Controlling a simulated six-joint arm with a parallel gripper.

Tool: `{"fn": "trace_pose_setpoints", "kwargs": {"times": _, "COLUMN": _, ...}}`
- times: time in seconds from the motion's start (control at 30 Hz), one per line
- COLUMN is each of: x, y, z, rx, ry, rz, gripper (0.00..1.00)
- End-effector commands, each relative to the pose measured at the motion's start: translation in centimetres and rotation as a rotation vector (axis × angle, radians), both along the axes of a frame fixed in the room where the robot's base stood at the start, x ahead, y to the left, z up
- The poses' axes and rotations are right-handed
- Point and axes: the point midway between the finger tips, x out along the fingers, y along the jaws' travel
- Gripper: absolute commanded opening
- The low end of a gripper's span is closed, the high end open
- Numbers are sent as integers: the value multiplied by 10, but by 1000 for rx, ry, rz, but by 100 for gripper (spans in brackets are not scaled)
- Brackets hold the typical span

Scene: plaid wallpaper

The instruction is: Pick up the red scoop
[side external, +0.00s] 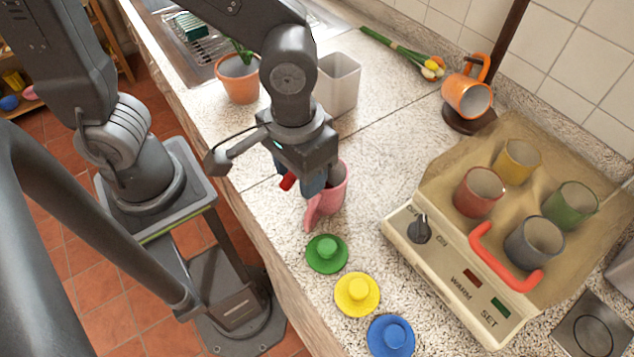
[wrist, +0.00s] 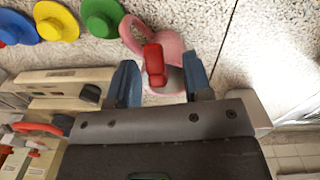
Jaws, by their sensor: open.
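A small red scoop (wrist: 153,62) shows in the wrist view between my two blue fingertips, over the opening of a pink mug (wrist: 172,45). In the side view a bit of the red scoop (side external: 288,182) sticks out to the left of my fingers. The pink mug (side external: 330,200) stands upright on the counter, with its handle toward the front. My gripper (side external: 314,180) is open and points down at the mug. In the wrist view my gripper (wrist: 160,78) has one finger on each side of the scoop. I cannot tell whether the fingers touch it.
Green (side external: 326,252), yellow (side external: 357,293) and blue (side external: 391,335) lids lie in front of the mug. A beige warmer (side external: 440,262) with several cups and a red handle (side external: 505,262) stands right. A plant pot (side external: 238,78) and white bin (side external: 338,82) stand behind.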

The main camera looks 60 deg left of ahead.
Motion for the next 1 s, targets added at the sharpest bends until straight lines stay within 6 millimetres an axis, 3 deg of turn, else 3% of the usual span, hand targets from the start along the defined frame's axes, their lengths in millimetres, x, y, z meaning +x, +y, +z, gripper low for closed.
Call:
{"fn": "trace_pose_setpoints", "kwargs": {"times": 0.13, "x": 0, "y": 0, "z": 0, "rx": 0, "ry": 0, "rz": 0, "gripper": 44}}
{"fn": "trace_pose_setpoints", "kwargs": {"times": 0.6, "x": 0, "y": 0, "z": 1, "rx": 0, "ry": -1, "rz": 0, "gripper": 0}}
{"fn": "trace_pose_setpoints", "kwargs": {"times": 1.0, "x": 0, "y": 0, "z": 1, "rx": -1, "ry": -1, "rz": 0, "gripper": 0}}
